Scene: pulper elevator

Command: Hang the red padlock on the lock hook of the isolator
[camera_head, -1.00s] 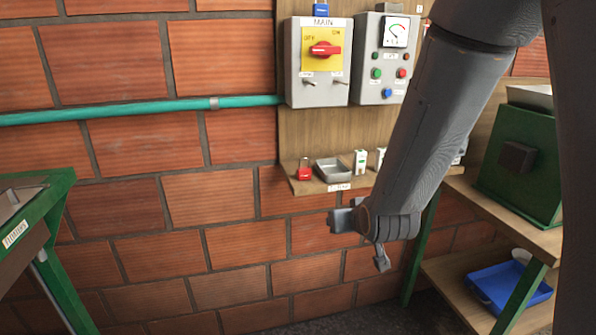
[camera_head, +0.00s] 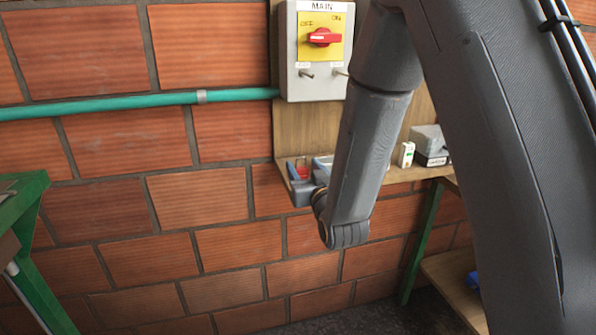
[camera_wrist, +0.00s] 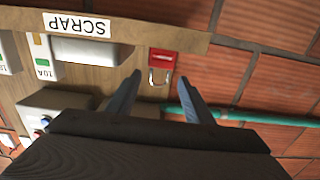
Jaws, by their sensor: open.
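The red padlock (camera_head: 302,172) stands on the wooden shelf, partly hidden by my gripper in the head view. In the wrist view the padlock (camera_wrist: 162,62) shows its red body and metal shackle, just beyond my fingertips and between their lines. My gripper (camera_wrist: 160,80) is open and empty, its two dark fingers on either side of the shackle's line; it also shows in the head view (camera_head: 305,176). The grey isolator box (camera_head: 289,65), marked MAIN, hangs above the shelf. Its red switch (camera_head: 320,37) sits on a yellow plate. Two small metal pegs (camera_head: 306,73) stick out below, with unreadable labels.
The shelf carries a metal tray (camera_wrist: 90,50) beside the padlock, a SCRAP label (camera_wrist: 80,24) and small white breakers (camera_wrist: 43,60). A teal pipe (camera_head: 130,103) runs along the brick wall. My arm hides the panel right of the isolator.

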